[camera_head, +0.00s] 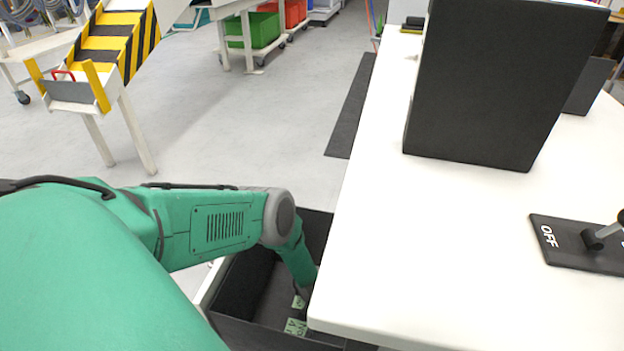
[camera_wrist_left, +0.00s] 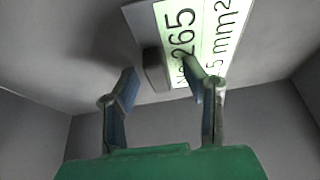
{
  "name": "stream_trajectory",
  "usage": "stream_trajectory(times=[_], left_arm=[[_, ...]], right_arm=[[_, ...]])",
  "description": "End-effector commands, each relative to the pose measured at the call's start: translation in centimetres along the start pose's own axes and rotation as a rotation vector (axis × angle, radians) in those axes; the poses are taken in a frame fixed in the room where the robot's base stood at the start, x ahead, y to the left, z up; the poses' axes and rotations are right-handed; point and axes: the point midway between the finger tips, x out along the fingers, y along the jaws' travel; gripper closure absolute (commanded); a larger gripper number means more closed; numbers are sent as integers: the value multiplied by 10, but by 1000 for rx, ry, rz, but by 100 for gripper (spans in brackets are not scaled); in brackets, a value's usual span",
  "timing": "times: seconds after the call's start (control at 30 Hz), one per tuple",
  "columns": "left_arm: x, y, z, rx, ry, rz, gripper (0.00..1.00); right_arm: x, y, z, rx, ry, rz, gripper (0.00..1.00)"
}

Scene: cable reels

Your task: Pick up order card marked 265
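The order card marked 265 (camera_wrist_left: 183,32) is pale green with black print and lies in the dark bin, cut off by the top edge of the left wrist view. A small grey block (camera_wrist_left: 154,70) sits at its near left edge. My left gripper (camera_wrist_left: 162,88) is open, with one finger left of the block and the other over the card's lower end. Nothing is held. In the head view my left gripper (camera_head: 303,287) reaches down into the bin, partly hidden. Pale green cards (camera_head: 296,327) show below it, too small to read. My right gripper is out of view.
The dark bin (camera_head: 230,287) has walls close around my left gripper. The white table (camera_head: 430,240) overhangs its right side. A black box (camera_head: 490,90) and a lever panel marked OFF (camera_head: 565,250) stand on the table. A striped yellow-black ramp (camera_head: 115,40) is far left.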

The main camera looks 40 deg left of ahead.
Motion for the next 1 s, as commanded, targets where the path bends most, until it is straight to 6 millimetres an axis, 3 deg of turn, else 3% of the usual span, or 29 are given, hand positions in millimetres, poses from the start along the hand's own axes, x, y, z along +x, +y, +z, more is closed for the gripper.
stream_trajectory(times=[0.23, 0.27, 0.37, 0.77, 1.0], left_arm=[[0, 1, -1, 0, 0, 0, 60], [0, 1, -1, 0, 0, 0, 64], [1, 1, 0, 0, 0, 1, 99], [-4, 0, -2, 0, 0, 0, 100], [-44, 1, -20, 0, 0, 1, 100]], right_arm=[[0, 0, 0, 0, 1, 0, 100], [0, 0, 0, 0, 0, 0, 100], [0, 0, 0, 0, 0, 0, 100], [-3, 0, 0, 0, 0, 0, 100], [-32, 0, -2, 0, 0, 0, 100]])
